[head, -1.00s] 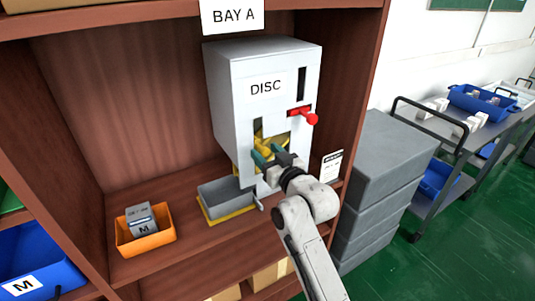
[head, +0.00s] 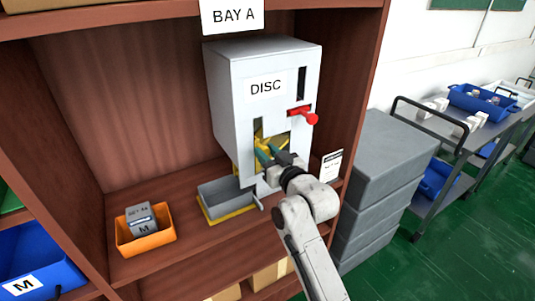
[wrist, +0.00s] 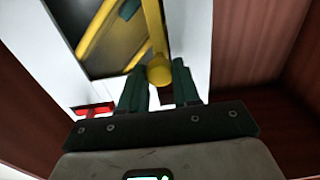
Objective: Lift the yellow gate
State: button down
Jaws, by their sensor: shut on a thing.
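The white dispenser (head: 232,110) labelled DISC stands in the bay, with a dark opening low in its front. The yellow gate (head: 283,141) lies across this opening; its yellow bars also show in the wrist view (wrist: 95,38). A round yellow knob (wrist: 159,70) sticks out from the gate towards me. My gripper (head: 265,150) is at the opening, and its green fingers (wrist: 158,80) are shut on the knob, one on each side. In the head view the fingers hide part of the gate.
A red lever (head: 311,118) sticks out above and right of the opening. A grey tray (head: 228,212) sits below the dispenser, and an orange bin (head: 146,246) stands at left on the shelf. The bay's right wall (head: 352,80) is close.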

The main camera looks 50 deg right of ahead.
notch_tip(320, 180, up, 7)
jog(key=p, duration=0.3)
jog(key=shift+f+p, duration=0.2)
jog(key=shift+p, duration=0.2)
jog(key=c, duration=0.8)
grip_release()
jog(key=shift+c, duration=0.2)
jog(key=shift+f, duration=0.1)
jog(key=b+v, duration=0.2)
jog(key=v, duration=0.8)
jog(key=shift+s, duration=0.4)
jog(key=shift+a, duration=0.1)
